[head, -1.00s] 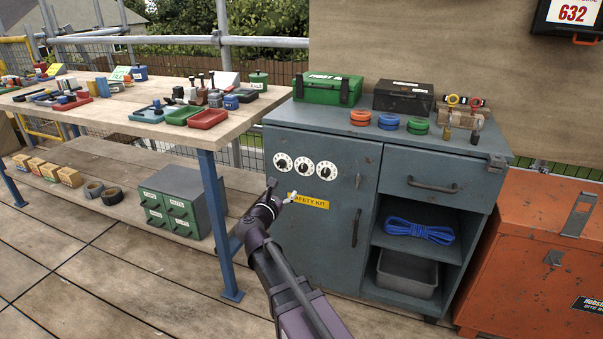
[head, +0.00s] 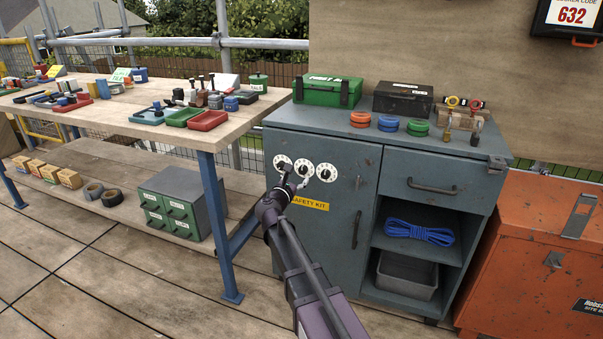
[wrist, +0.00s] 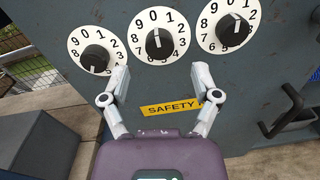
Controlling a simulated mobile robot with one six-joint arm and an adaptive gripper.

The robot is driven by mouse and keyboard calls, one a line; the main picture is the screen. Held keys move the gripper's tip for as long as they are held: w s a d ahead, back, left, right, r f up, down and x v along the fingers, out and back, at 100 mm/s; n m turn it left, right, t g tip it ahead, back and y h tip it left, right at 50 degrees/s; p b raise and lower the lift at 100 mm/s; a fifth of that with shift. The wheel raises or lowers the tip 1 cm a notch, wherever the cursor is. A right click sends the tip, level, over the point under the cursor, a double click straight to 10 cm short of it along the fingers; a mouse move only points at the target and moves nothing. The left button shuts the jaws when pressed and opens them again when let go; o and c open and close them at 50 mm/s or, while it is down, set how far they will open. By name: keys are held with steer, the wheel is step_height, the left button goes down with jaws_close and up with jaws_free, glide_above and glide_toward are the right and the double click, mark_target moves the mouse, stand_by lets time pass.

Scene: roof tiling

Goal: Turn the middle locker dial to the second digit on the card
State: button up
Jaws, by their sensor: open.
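The grey locker (head: 335,215) carries three white numbered dials with black knobs in a row. The middle dial (head: 304,169) also shows in the wrist view (wrist: 156,41), between the left dial (wrist: 95,55) and the right dial (wrist: 231,27). Its white mark seems to point up, near 0. The code card (head: 572,15) at the top right reads 632. My gripper (head: 296,174) is in front of the dials and covers part of the middle one in the head view. In the wrist view its fingers (wrist: 162,78) are spread and empty, just below the middle dial, with no visible contact.
A yellow safety label (wrist: 171,108) is below the dials. The locker door handle (head: 356,230) stands out to the right. A workbench (head: 215,148) with trays and tools is at the left, and an orange site box (head: 530,245) at the right.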

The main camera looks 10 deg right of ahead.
mark_target(302, 171)
steer(key=shift+x, duration=2.2)
jaws_close()
